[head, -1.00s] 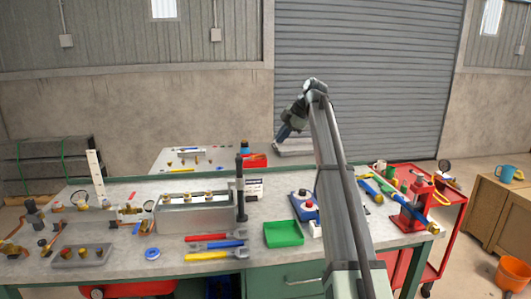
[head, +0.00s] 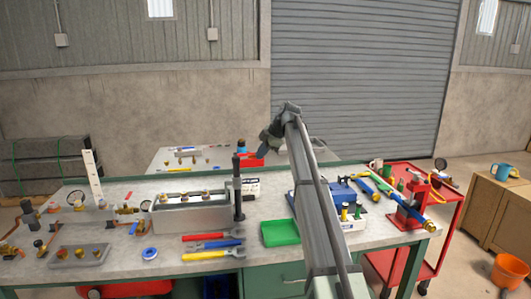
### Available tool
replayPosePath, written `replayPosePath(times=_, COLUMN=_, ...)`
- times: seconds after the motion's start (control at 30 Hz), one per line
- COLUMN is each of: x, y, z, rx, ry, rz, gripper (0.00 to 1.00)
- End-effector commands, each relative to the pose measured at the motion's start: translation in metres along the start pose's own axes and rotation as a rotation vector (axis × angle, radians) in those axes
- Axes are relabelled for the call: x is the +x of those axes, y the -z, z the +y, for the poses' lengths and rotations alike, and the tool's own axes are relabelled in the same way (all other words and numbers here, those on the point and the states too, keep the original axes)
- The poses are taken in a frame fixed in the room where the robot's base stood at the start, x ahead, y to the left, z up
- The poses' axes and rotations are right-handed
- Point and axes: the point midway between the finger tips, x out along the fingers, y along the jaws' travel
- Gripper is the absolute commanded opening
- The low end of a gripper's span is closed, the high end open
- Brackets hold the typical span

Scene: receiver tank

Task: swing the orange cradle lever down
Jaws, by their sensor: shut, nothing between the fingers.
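I cannot make out an orange cradle lever with certainty in the head view; it may be hidden or too small to tell. My gripper (head: 262,153) is raised above the back of the workbench (head: 180,261), left of my arm's elbow. It points down and left, its fingers are together and it holds nothing. In the picture it overlaps the area by a red box on the far table, but it appears apart from everything. A red rounded tank-like body (head: 118,292) shows partly under the bench at the lower left.
A dark upright post (head: 238,192) stands beside a grey block with brass fittings (head: 190,217). A green tray (head: 280,233), wrenches (head: 213,245) and a blue box (head: 341,193) lie on the bench. A red press (head: 408,210) stands at the right end. A red cart (head: 436,207) is beyond.

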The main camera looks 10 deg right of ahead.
Motion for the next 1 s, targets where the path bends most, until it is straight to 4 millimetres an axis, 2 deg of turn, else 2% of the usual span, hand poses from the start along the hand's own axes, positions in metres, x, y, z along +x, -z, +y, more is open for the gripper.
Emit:
replayPosePath(times=0.13, x=0.004, y=0.000, z=0.006, rx=0.000, ry=0.000, rz=0.000, gripper=0.00)
replayPosePath(times=0.63, x=0.005, y=-0.001, z=0.007, rx=0.000, ry=0.001, rz=0.000, gripper=0.00)
replayPosePath(times=1.0, x=0.007, y=-0.003, z=0.015, rx=0.000, ry=0.000, rz=0.000, gripper=0.00)
